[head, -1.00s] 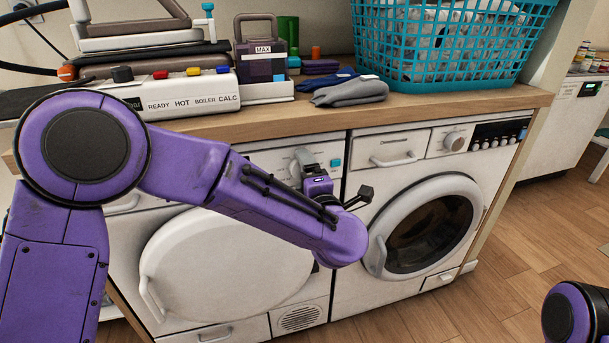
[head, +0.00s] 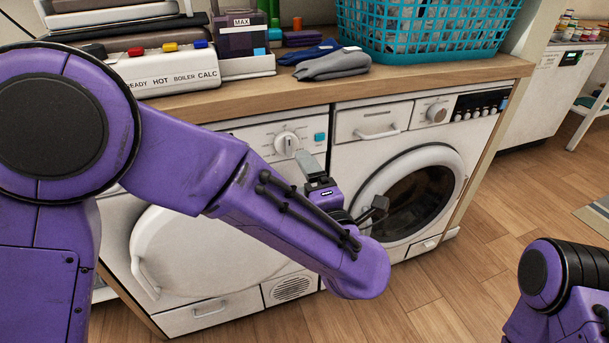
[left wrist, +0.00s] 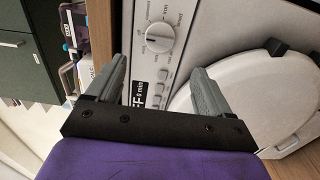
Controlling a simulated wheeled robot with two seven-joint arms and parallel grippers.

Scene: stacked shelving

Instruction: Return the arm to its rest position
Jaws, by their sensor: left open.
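My left arm reaches in from the left in the head view, its purple forearm sloping down to the right. My left gripper (head: 312,168) is in front of the washing machines, partly hidden by the forearm. In the left wrist view the left gripper (left wrist: 160,68) has its two grey fingers apart, with nothing between them. The fingers face a white machine front with a knob (left wrist: 160,37). Part of my right arm shows at the lower right of the head view; its gripper is not in view.
A closed white machine door (head: 165,250) lies behind the forearm. A round-windowed washer (head: 372,190) stands to its right. The wooden worktop (head: 440,82) carries a teal basket (head: 420,35), grey cloth (head: 332,65) and a control box (head: 165,75). Wooden floor (head: 500,200) is clear at right.

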